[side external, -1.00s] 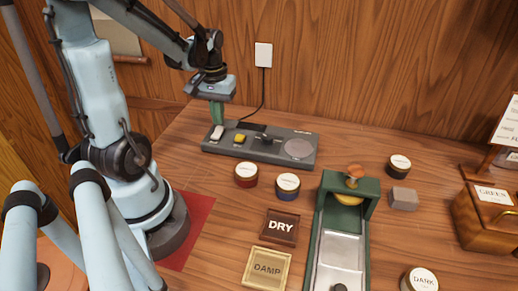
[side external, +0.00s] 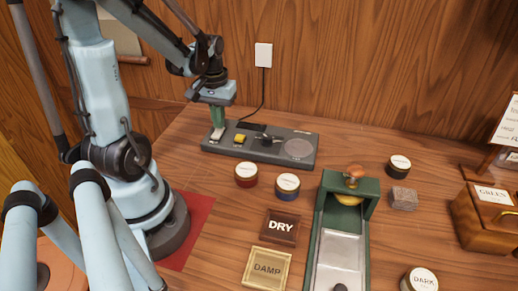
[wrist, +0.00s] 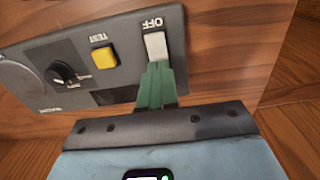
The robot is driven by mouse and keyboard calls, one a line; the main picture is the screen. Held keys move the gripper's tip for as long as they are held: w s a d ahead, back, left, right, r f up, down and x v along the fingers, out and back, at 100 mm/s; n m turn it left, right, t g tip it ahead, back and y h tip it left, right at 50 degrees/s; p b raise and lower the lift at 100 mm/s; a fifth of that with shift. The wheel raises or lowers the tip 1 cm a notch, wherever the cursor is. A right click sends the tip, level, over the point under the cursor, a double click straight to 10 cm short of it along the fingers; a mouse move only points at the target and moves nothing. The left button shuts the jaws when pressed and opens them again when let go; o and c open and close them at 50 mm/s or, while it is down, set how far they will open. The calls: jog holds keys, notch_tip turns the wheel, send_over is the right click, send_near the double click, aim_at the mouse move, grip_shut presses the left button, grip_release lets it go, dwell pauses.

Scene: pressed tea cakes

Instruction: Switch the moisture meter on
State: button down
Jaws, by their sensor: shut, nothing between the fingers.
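The moisture meter (side external: 228,149) is a long grey box on the table at the back, below the wall. It has a white rocker switch (wrist: 155,45) at one end, with the word OFF printed beside the switch's far end. A yellow TEST button (wrist: 103,57), a black knob (wrist: 64,73) and a round plate (side external: 299,148) are also on it. My gripper (side external: 218,127) is shut and empty over the switch end. In the wrist view its green fingertips (wrist: 157,72) are at the switch end opposite OFF and hide part of it. I cannot tell whether they touch it.
DRY (side external: 280,232) and DAMP (side external: 267,271) trays lie nearer. A green press (side external: 362,235) stands right of them. A cord (side external: 259,98) runs up to a wall outlet (side external: 263,54).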

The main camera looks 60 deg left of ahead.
jog(key=shift+f, duration=0.3)
jog(key=shift+r, duration=3.5)
jog(key=shift+d, duration=0.1)
